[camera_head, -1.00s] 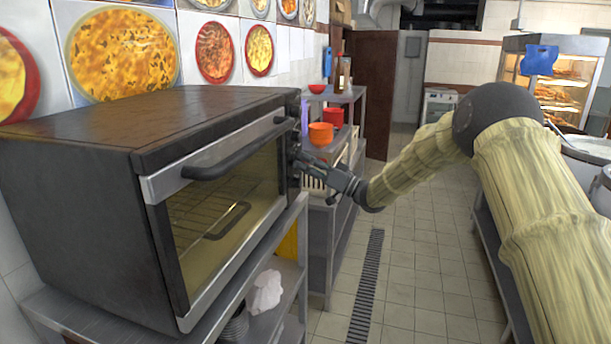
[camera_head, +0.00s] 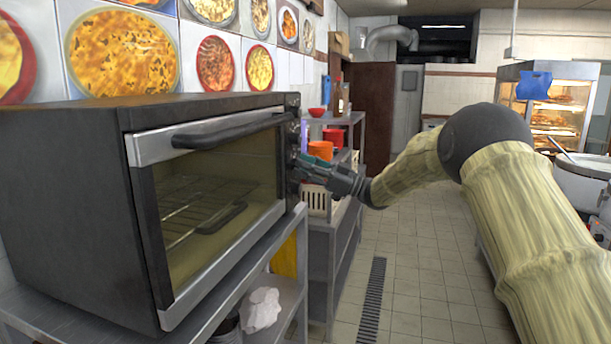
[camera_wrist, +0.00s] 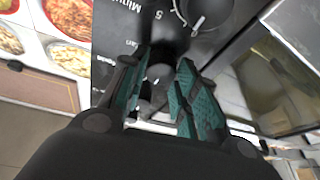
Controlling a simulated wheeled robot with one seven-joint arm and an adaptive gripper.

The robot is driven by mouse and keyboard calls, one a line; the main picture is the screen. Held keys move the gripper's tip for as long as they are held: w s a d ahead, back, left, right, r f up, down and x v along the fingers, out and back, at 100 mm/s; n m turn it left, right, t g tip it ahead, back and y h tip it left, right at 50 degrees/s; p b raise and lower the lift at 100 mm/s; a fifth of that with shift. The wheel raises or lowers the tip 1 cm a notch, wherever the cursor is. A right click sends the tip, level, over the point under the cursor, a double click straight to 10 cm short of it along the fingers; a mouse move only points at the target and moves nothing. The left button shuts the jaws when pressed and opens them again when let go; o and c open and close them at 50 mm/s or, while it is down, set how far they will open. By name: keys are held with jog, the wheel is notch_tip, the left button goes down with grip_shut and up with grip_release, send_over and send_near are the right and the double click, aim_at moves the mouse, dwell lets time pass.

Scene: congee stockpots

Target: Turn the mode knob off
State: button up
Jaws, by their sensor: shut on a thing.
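The black toaster oven (camera_head: 70,190) stands at the left with its glass door (camera_head: 215,185) closed. Its knob panel (camera_head: 293,103) is the narrow strip at the oven's right edge. My gripper (camera_head: 304,164) reaches this panel from the right, at its lower part. In the wrist view my gripper's teal-padded fingers (camera_wrist: 167,80) stand on either side of a dark knob, which I take as the mode knob (camera_wrist: 159,72). The fingers are shut on it and hide much of it, so its pointer setting cannot be read. A timer knob (camera_wrist: 207,12) with minute marks sits beside it.
A metal shelf with orange pots (camera_head: 321,150) stands just beyond the oven. The oven rests on a metal stand (camera_head: 225,300) with a crumpled white item (camera_head: 262,309) below. The tiled floor (camera_head: 425,270) is open to the right, up to a large pot (camera_head: 582,182).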

jog(key=shift+n, duration=0.3)
jog(key=o, duration=1)
jog(key=v, duration=1.2)
jog(key=shift+w+d, duration=0.1)
